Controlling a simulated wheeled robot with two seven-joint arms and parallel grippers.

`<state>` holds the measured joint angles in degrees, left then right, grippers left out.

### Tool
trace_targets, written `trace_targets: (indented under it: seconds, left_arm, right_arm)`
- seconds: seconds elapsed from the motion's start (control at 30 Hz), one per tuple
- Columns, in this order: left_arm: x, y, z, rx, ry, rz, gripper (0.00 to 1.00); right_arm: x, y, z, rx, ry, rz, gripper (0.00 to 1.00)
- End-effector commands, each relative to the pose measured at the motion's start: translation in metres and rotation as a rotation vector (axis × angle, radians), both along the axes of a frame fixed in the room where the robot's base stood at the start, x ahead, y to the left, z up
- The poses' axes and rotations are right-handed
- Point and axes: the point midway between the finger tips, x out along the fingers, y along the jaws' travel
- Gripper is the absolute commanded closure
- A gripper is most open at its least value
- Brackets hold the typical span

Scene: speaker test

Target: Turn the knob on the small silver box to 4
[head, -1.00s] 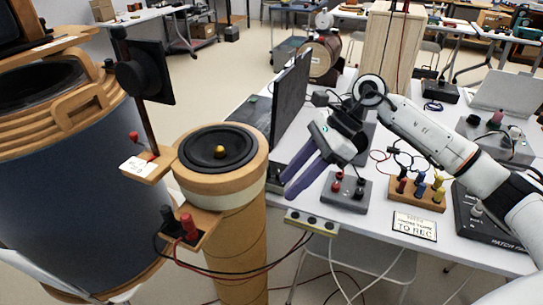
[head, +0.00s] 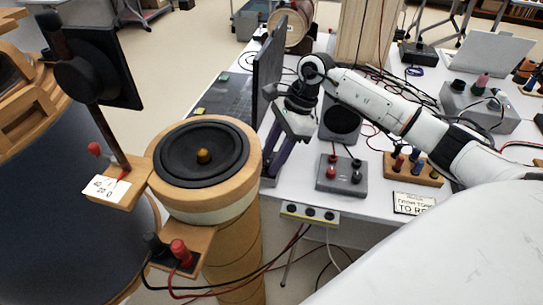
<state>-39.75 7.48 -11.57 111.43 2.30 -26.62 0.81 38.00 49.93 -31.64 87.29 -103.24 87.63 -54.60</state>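My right gripper (head: 277,157) is on the white table, just right of the dark upright screen. Its purple fingers point downward, look apart and hold nothing visible. A small grey-silver box (head: 341,185) with red and black posts or knobs on top stands to the right of the fingers, apart from them. A larger grey box (head: 480,107) with dark knobs and a reddish one stands at the back right. I cannot tell which box the task means, and no dial numbers can be read. My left gripper is not in view.
A round wooden speaker column (head: 203,207) stands before the table. The dark screen (head: 269,75) is close to the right gripper.

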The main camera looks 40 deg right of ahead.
Motion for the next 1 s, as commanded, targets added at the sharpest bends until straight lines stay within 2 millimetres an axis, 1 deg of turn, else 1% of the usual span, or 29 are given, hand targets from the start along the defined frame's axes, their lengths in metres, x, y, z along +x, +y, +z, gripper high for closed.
trace_targets:
  seconds: [0.17, 0.33, 0.37, 0.5, 0.57, 0.8, 1.0]
  left_arm:
    - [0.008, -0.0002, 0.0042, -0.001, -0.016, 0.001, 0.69]
    - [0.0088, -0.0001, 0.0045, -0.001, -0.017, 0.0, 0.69]
    - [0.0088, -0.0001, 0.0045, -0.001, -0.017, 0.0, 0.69]
    - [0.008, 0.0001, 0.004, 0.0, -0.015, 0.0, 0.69]
    - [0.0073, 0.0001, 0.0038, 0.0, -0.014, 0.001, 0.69]
    - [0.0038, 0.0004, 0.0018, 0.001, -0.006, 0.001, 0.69]
    - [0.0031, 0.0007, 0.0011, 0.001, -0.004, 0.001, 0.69]
  right_arm:
    - [0.0003, 0.0023, -0.0059, 0.0, 0.001, -0.001, 0.63]
    - [0.0003, 0.0022, -0.0057, 0.0, 0.001, -0.001, 0.63]
    - [0.0003, 0.0022, -0.0057, 0.0, 0.001, -0.001, 0.67]
    - [0.0003, 0.0022, -0.0054, 0.0, 0.001, -0.001, 0.9]
    - [0.0003, 0.0022, -0.0054, 0.0, 0.001, -0.001, 1.0]
    - [0.0001, 0.0021, -0.0051, 0.0, 0.001, -0.014, 1.0]
    - [-0.0007, 0.0017, -0.005, -0.001, 0.0, -0.083, 1.0]
